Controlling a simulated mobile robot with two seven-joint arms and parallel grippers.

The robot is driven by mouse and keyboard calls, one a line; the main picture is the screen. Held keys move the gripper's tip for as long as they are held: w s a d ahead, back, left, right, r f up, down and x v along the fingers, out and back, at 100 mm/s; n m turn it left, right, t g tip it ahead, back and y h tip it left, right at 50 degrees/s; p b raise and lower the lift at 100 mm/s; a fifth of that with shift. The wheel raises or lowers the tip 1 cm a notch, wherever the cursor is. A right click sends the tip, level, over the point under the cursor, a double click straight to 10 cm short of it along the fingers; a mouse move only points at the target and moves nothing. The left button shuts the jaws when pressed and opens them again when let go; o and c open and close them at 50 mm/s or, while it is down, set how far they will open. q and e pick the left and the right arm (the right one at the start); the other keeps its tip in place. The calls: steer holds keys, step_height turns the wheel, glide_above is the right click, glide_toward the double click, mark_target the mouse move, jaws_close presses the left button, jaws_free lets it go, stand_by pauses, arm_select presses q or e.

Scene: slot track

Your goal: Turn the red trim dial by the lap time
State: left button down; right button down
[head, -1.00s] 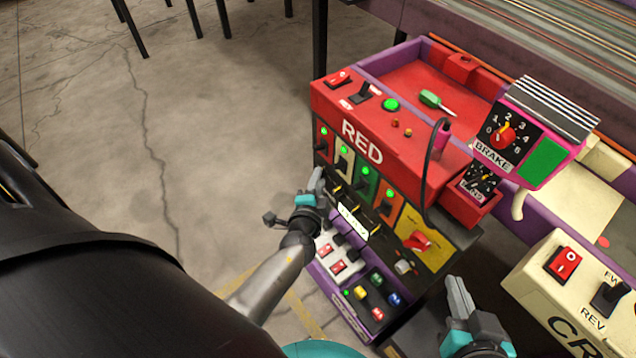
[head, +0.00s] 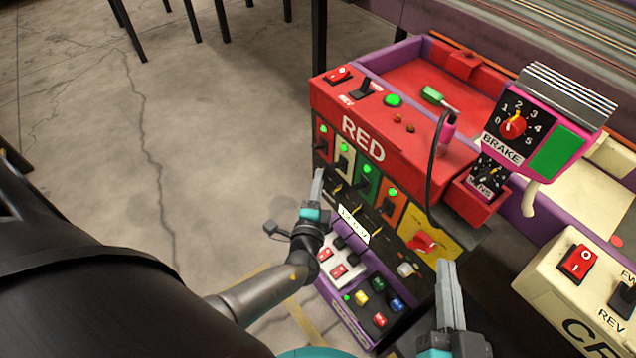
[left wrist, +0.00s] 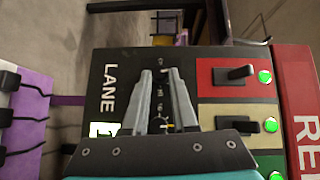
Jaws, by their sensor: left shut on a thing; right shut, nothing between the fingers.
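The black trim panel (head: 330,182) is on the front of the red console, below the row of coloured lane plates. A small white readout (head: 353,224) sits on it, too small to read surely; its lit end also shows in the left wrist view (left wrist: 103,129). Small dials with yellow pointers (head: 358,208) stand beside it. My left gripper (head: 319,178) is at the panel's left end, shut on a small part there. In the left wrist view its fingers (left wrist: 163,76) stand over a dial's scale, hiding most of it. My right gripper (head: 445,264) is shut and empty, in front of the console's lower right.
The red console (head: 405,160) has switches on top and a yellow panel with a red knob (head: 424,243). A black cable (head: 430,170) hangs down its front from the tray. A pink BRAKE box (head: 560,115) and a cream console (head: 535,280) stand right. Floor lies clear left.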

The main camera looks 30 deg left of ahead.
arm_select(q)
steer(key=shift+w+d+m, duration=0.1)
steer(key=shift+m, duration=0.3)
arm_select(e)
steer(key=shift+s+r, duration=0.1)
arm_select(q)
steer(key=c, duration=0.7)
jaws_free()
steer(key=shift+f, duration=0.1)
steer(key=p+v, duration=0.2)
steer(key=v, duration=1.3)
steer(key=shift+f+p, duration=0.35)
steer(key=shift+p, duration=0.05)
arm_select(e)
steer(key=d+f+g, duration=0.1)
steer(key=d+f+g+h, duration=0.1)
steer(key=g, duration=0.1)
steer(key=w+d+f+g+h, duration=0.1)
steer(key=shift+d+n+g, duration=0.25)
steer(key=shift+n+g, duration=0.05)
steer(key=shift+g, duration=0.1)
